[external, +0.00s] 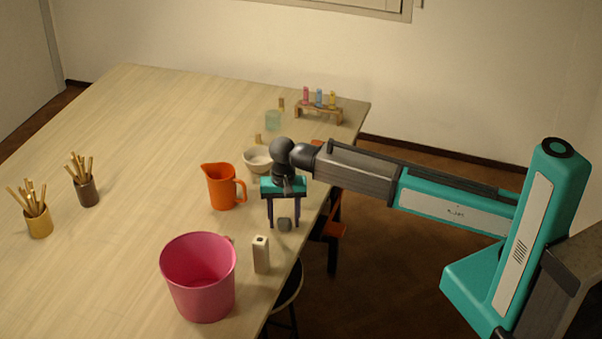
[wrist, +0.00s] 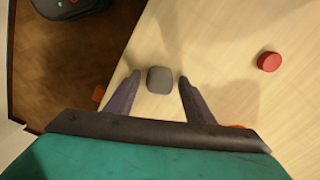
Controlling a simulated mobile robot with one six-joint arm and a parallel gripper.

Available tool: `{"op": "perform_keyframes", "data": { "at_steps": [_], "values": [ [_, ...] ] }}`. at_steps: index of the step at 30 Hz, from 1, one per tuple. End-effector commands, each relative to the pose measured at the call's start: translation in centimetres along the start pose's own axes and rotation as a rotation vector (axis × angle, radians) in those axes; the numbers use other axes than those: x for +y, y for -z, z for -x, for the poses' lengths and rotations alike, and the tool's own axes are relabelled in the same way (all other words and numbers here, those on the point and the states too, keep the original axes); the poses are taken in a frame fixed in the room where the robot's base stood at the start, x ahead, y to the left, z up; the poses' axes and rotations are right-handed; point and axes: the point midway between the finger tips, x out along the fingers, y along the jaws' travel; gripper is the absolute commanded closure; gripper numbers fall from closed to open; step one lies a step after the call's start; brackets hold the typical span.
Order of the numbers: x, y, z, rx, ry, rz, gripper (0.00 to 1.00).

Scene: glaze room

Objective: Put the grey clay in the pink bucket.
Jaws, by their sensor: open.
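The grey clay (external: 285,224) is a small rounded block on the table near its right edge. In the wrist view the clay (wrist: 160,79) lies between the two fingertips, with a gap on each side. My gripper (external: 284,226) points down with its dark fingers apart on either side of the clay; it also shows in the wrist view (wrist: 159,77). It is open and holds nothing. I cannot tell the exact fingertip height above the table. The pink bucket (external: 198,285) stands upright at the front of the table; the part of its inside that shows looks empty.
A white block (external: 261,255) stands between bucket and clay. An orange jug (external: 221,188) and a pale bowl (external: 257,160) are close to my gripper. A red disc (wrist: 269,61) lies right of the clay in the wrist view. Tool cups (external: 38,220) stand left.

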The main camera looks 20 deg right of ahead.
Motion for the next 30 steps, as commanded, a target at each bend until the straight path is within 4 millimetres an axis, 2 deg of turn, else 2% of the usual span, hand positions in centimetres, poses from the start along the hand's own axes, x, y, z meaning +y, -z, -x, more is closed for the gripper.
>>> {"op": "perform_keyframes", "data": {
  "at_steps": [15,16,24,26,30],
  "values": [
    [0.0,0.0,-0.04,0.0,0.0,0.0,0.52],
    [0.01,0.0,-0.04,0.0,0.0,0.0,0.53],
    [0.01,0.0,-0.04,0.0,0.0,0.0,0.97],
    [0.01,0.0,-0.03,0.0,0.0,0.0,1.0],
    [0.01,0.0,-0.02,0.0,0.0,0.0,1.0]
  ]
}}
